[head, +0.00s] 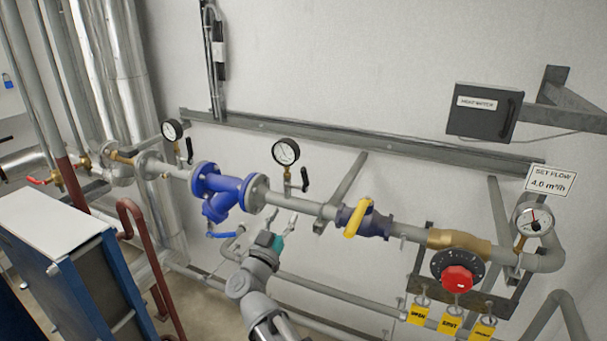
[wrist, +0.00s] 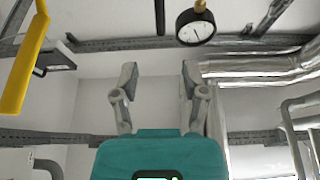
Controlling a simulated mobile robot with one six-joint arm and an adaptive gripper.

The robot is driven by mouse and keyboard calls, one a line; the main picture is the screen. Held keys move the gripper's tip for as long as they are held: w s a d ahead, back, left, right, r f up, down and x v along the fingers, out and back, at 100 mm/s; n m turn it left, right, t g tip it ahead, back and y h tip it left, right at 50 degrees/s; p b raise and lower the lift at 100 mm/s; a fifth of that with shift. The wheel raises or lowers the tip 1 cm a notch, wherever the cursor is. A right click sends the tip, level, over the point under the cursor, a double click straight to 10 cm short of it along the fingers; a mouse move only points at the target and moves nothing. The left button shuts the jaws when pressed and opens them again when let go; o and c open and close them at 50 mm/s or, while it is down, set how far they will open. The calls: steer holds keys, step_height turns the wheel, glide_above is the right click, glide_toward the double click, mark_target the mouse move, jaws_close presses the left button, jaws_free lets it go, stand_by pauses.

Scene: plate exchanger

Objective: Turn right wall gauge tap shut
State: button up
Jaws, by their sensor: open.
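In the head view, a round white-faced gauge (head: 286,152) stands above the pipe to the right of the blue strainer. Its tap has a black lever (head: 304,180) pointing up and slightly right, beside the gauge stem. A second gauge (head: 172,131) with a black tap lever (head: 189,150) is further left. My gripper (head: 281,219) is open and empty, below the pipe and the middle gauge, apart from the tap. In the wrist view, my gripper's fingers (wrist: 158,76) are spread, with a gauge (wrist: 196,27) and brass fitting (wrist: 200,6) beyond. The black lever is not clear there.
A yellow lever (head: 357,219) is on the pipe to the right; it also shows in the wrist view (wrist: 24,62). A blue strainer (head: 222,190) is to the left. A red knob (head: 457,279) and another gauge (head: 533,220) are at right. Lower pipes run beside my arm.

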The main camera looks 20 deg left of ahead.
mark_target(302, 178)
steer(key=shift+w, duration=0.1)
steer(key=p+x, duration=0.4)
steer(key=x, duration=0.8)
steer(key=shift+a+p, duration=0.1)
steer(key=shift+p, duration=0.3)
steer(key=shift+x, duration=0.8)
jaws_close()
